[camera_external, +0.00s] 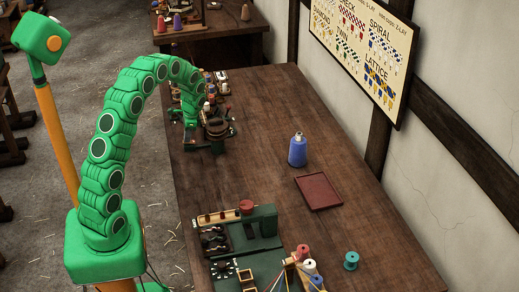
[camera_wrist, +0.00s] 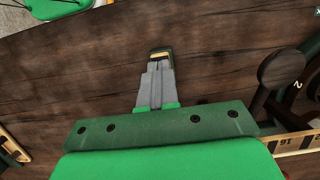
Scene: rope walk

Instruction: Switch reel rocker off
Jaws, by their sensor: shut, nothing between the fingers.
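My gripper (camera_wrist: 157,68) points down over the dark wooden table top in the wrist view, its two grey fingers closed together with nothing between them. A small dark block with a pale gold edge (camera_wrist: 160,54) shows right at the fingertips; I cannot tell whether it is the reel rocker or part of the fingers, nor whether they touch it. In the external view my arm arches over to the table's left edge, beside a cluster of reel gear (camera_external: 216,128). No rocker can be made out there, and its position is not readable.
A dark round knob (camera_wrist: 281,68) and a numbered pale strip (camera_wrist: 300,143) lie at right in the wrist view. A blue bottle-shaped spool (camera_external: 298,150), a red tray (camera_external: 318,192), a green rack (camera_external: 250,232) and a teal spool (camera_external: 351,261) stand on the table.

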